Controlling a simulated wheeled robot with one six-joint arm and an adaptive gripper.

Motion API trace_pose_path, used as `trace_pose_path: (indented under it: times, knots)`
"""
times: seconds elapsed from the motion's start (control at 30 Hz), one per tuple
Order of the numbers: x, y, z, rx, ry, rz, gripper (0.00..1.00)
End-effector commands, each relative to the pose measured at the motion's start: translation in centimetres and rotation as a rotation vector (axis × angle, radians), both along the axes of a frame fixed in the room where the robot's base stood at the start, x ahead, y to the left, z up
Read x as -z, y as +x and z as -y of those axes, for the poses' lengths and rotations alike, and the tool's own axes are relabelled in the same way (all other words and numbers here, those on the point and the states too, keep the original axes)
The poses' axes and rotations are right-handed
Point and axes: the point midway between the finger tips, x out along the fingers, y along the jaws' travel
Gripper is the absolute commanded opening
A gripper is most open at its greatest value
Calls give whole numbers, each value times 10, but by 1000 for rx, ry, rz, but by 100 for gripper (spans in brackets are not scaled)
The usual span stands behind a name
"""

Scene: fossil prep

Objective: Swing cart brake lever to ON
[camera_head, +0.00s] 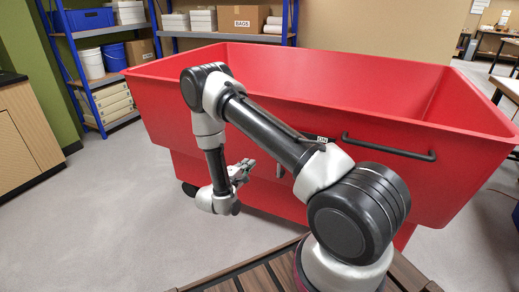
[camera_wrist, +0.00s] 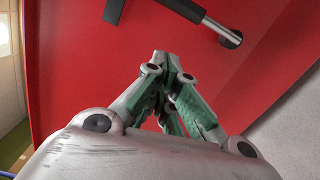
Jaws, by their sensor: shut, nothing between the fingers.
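The red cart (camera_head: 420,94) fills the middle of the head view. A short grey brake lever (camera_head: 280,163) shows on its near wall, partly hidden by my arm. In the wrist view the lever is a bar with a grey stretch (camera_wrist: 219,27) and dark parts, lying against the red wall near the top edge. A small label plate (camera_head: 322,139) sits above it, mostly covered by my arm. My gripper (camera_head: 246,166) is shut and empty, just left of the lever and apart from it. Its fingers also show in the wrist view (camera_wrist: 167,60), below the lever.
A black handle bar (camera_head: 390,148) sticks out of the cart wall at right. A slatted wooden surface (camera_head: 245,275) lies at the front. Blue shelving (camera_head: 75,65) with bins and boxes stands behind. A wooden cabinet (camera_head: 25,130) is at left. The floor left of the cart is clear.

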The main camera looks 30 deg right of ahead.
Motion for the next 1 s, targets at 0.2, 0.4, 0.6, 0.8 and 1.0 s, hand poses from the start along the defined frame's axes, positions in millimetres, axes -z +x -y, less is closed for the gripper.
trace_pose_path:
  times: [0.2,0.4,0.6,0.8,1.0]
  knots:
    - [-6,3,-3,-17,65,135,0]
    - [-6,3,-3,-15,74,146,0]
    - [-6,3,-1,-13,74,145,0]
    - [-6,16,19,-9,74,146,0]
    - [-6,40,54,-8,73,145,0]
